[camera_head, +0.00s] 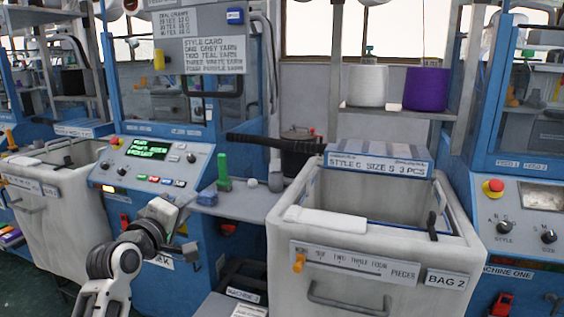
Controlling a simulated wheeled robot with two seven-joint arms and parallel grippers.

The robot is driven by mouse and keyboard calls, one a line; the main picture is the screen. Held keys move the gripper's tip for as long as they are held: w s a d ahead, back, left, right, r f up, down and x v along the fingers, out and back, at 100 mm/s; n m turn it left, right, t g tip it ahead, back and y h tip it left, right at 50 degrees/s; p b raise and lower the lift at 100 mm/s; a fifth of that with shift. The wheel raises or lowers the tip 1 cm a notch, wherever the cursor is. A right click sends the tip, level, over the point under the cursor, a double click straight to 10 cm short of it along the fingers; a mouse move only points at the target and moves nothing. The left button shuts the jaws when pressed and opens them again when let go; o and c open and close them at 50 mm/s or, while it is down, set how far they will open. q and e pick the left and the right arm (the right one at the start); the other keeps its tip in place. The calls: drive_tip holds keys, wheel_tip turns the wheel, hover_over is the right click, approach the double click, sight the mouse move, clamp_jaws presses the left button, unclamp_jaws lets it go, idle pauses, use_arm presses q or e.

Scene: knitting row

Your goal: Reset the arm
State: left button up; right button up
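My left arm comes in from the bottom left, and its gripper (182,228) hangs in front of the blue machine's control panel (148,158). It is below the panel and left of the small grey shelf (240,203). I see nothing held in it, but its fingertips are too small and angled to tell whether they are open or shut. My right arm and gripper are not in view.
A green upright piece (223,172) and a blue block (207,197) stand on the shelf. The large BAG 2 bin (360,275) fills the centre right, and another bin (70,205) stands left. A black bar (272,142) juts out above the shelf.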

use_arm(q)
drive_tip(key=s+d+f+m+g+y, duration=0.15)
drive_tip(key=s+f+m, duration=0.25)
drive_tip(key=s+f, duration=0.55)
drive_tip(key=s+d+f+m+g, duration=0.1)
drive_tip(key=s+f+m+g, duration=0.15)
drive_tip(key=s+f, duration=0.7)
drive_tip(key=s+d+f+m+g, duration=0.2)
drive_tip(key=s+d+f+m, duration=0.2)
drive_tip(key=s+f, duration=0.9)
drive_tip(key=m, duration=0.3)
drive_tip(key=shift+s+g, duration=0.4)
drive_tip(key=shift+h, duration=0.25)
